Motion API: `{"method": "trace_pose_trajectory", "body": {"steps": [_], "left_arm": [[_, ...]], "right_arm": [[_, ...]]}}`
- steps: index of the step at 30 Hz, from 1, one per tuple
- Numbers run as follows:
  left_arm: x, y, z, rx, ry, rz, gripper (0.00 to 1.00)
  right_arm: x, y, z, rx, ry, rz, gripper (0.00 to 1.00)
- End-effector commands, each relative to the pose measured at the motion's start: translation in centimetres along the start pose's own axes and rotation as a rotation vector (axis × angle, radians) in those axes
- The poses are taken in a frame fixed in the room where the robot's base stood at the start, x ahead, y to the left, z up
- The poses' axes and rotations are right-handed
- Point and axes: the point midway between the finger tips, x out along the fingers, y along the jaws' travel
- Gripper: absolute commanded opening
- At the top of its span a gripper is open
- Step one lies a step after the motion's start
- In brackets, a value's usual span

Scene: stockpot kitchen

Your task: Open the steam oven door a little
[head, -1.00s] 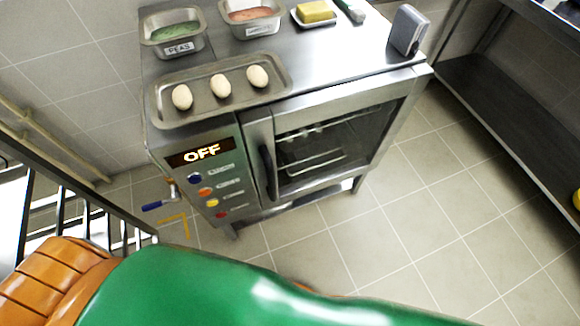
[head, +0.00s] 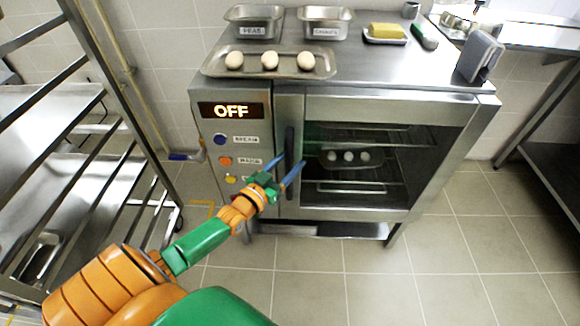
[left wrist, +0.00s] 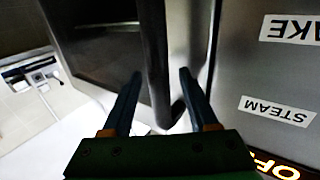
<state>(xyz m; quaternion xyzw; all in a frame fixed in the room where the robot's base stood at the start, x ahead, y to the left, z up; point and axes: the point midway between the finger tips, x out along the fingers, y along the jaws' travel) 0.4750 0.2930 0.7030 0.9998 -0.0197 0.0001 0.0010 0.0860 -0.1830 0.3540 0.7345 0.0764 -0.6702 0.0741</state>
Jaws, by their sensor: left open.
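The steam oven (head: 260,105) is a steel cabinet with an orange "OFF" display (head: 231,111) on its left panel. Its windowed door (head: 390,105) looks shut. A dark upright handle (head: 289,140) runs along the door's left edge. My left gripper (head: 287,172) is open at the handle's lower part, with a blue finger to each side of it. In the left wrist view the handle (left wrist: 155,60) stands between the two open fingers (left wrist: 160,90); a gap shows on each side, and I cannot tell any contact. My right gripper is not in view.
A tray with three eggs (head: 269,74), two labelled pans (head: 254,30), a butter dish (head: 385,41) and a grey upright block (head: 480,57) stand on the oven. A metal rack (head: 60,110) stands close at left. The floor (head: 450,250) in front is clear.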

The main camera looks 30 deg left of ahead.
Motion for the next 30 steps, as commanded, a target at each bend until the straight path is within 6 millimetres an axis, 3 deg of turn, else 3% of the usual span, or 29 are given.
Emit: {"method": "trace_pose_trajectory", "body": {"steps": [7,12,14,30], "left_arm": [[0.25,0.00,0.00,0.000,-0.001,0.000,0.59],[0.23,0.01,0.01,0.000,-0.001,0.000,0.13],[0.23,0.00,0.01,0.000,-0.001,0.000,0.00],[0.21,0.00,0.05,0.001,-0.002,0.000,0.00]], "right_arm": [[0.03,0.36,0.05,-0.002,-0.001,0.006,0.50],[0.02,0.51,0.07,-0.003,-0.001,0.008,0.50],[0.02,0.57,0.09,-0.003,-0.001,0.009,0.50],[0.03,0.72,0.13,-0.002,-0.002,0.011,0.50]]}}
